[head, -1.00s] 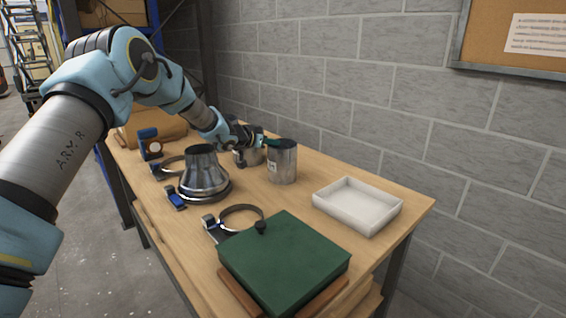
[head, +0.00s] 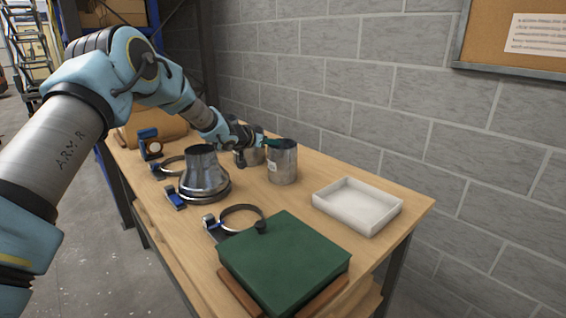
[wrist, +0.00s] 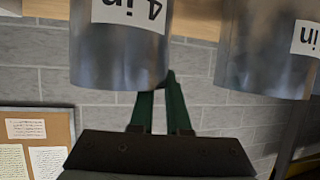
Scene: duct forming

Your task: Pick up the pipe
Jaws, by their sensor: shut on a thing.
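A grey metal pipe (head: 283,165) stands upright near the back edge of the wooden table. In the wrist view the same pipe (wrist: 118,60) appears upside down, with a white label reading "4 in". My gripper (head: 270,142) is at its upper rim, and its green fingers (wrist: 160,100) are shut on the pipe's wall. Part of the fingers is hidden by the pipe. I cannot tell any gap between the pipe's base and the table. A second pipe (head: 250,157) stands to its left, partly hidden by my gripper; it also shows in the wrist view (wrist: 265,50).
A flared metal reducer (head: 203,172) stands left of the pipe. Ring clamps (head: 240,218) with blue parts lie near it. A white tray (head: 345,212) is at right, and a green box (head: 285,262) is in front. The block wall (head: 350,100) rises behind the table.

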